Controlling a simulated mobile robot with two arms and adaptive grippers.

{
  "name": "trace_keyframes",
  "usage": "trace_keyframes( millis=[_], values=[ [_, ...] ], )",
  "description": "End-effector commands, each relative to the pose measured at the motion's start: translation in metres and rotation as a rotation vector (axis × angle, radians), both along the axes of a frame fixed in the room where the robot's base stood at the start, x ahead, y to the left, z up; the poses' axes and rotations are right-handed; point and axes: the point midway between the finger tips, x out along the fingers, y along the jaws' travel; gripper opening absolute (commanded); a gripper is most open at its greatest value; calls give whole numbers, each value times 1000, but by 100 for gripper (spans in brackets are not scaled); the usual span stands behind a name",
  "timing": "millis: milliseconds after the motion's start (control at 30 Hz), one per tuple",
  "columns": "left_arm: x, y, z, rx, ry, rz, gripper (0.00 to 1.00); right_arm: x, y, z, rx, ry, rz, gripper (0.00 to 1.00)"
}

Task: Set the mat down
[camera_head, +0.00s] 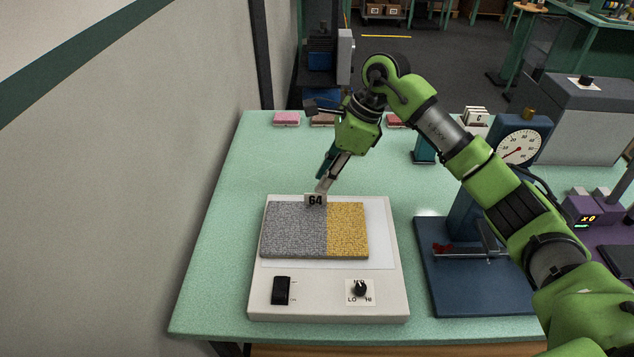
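The mat (296,230) is a flat rectangle, grey on the left and yellow on the right. It lies level at the white plate of a pale box-shaped device (327,294); I cannot tell whether a small gap is left beneath it. A tag marked 64 (315,200) stands at the mat's far edge. My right gripper (324,185) points down at the tag, with its fingertips at or just behind the tag's top. The fingers show nearly edge-on, so I cannot tell whether they are closed on it. My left gripper is not in view.
The device has a black switch (281,290) and a LO-HI knob (360,289). A blue stand with a round dial (518,147) is to the right, under my arm. Small pink blocks (286,118) line the far edge of the green table (215,270). The table's left strip is clear.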

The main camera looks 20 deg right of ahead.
Motion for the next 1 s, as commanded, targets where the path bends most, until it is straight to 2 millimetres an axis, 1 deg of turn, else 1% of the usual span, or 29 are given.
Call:
trace_keyframes(
  millis=[33, 100, 200, 300, 467, 867, 933, 1000],
  values=[
    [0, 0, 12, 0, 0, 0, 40, -1, -5, 18, -3, -2, -1, 21],
    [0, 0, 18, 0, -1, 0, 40, -2, -11, 30, -2, -1, -1, 21],
    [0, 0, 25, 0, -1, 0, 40, -4, -16, 44, -1, -1, 0, 21],
    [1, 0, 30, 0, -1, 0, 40, -5, -21, 53, -1, 1, -1, 21],
    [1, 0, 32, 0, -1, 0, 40, -6, -24, 59, -1, 1, 0, 21],
    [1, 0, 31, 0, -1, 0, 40, -6, -24, 58, -1, 1, 0, 21],
    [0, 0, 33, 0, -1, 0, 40, -6, -24, 61, -1, 1, 0, 21],
    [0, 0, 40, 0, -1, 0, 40, -6, -24, 68, 0, 0, 0, 21]
  ],
)
